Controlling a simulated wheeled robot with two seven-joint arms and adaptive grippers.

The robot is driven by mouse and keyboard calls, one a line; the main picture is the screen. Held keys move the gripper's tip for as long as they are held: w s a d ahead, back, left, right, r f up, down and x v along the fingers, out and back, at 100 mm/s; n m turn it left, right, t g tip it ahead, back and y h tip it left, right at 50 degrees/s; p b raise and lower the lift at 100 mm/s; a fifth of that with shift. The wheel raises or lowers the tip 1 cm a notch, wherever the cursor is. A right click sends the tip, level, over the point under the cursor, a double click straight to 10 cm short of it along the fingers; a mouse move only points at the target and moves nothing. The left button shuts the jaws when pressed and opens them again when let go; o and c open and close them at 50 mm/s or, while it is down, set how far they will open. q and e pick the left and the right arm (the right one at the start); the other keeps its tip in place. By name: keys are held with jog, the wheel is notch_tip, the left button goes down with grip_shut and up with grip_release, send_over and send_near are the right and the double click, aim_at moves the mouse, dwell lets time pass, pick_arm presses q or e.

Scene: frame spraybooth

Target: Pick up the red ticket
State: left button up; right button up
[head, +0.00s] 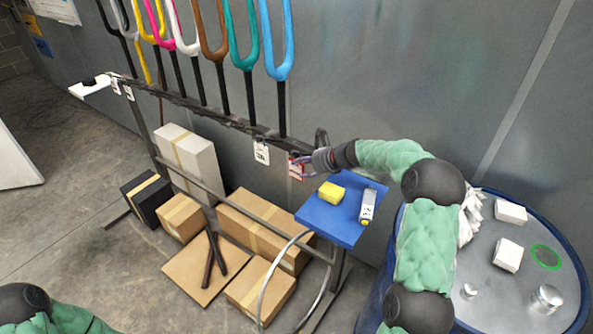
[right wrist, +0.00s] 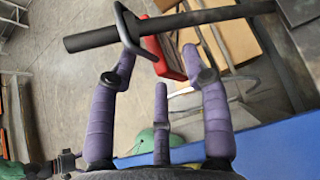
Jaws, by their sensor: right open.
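The red ticket (head: 295,168) hangs at the right end of the black rack bar in the head view, partly covered by my right gripper. In the right wrist view the red ticket (right wrist: 163,57) hangs at a black loop on the bar. My right gripper (head: 304,160) is open at the ticket. In the right wrist view its purple fingers (right wrist: 158,65) are spread, with the ticket between the tips of the left and right fingers. I cannot tell whether they touch it. My left gripper is out of view.
Colored bicycle forks (head: 243,40) stand along the rack bar (head: 200,108), with a white ticket (head: 261,153) beside the red one. A blue tray (head: 316,214) with a yellow block (head: 331,192) lies below my right gripper. Boxes (head: 190,158) stand underneath. A drum (head: 527,212) is at right.

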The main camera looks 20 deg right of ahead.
aim_at(296, 168)
jog(key=b+x, duration=0.1)
jog(key=x, duration=0.3)
jog(key=shift+w+f, duration=0.15)
jog(key=shift+f, duration=0.15)
grip_shut()
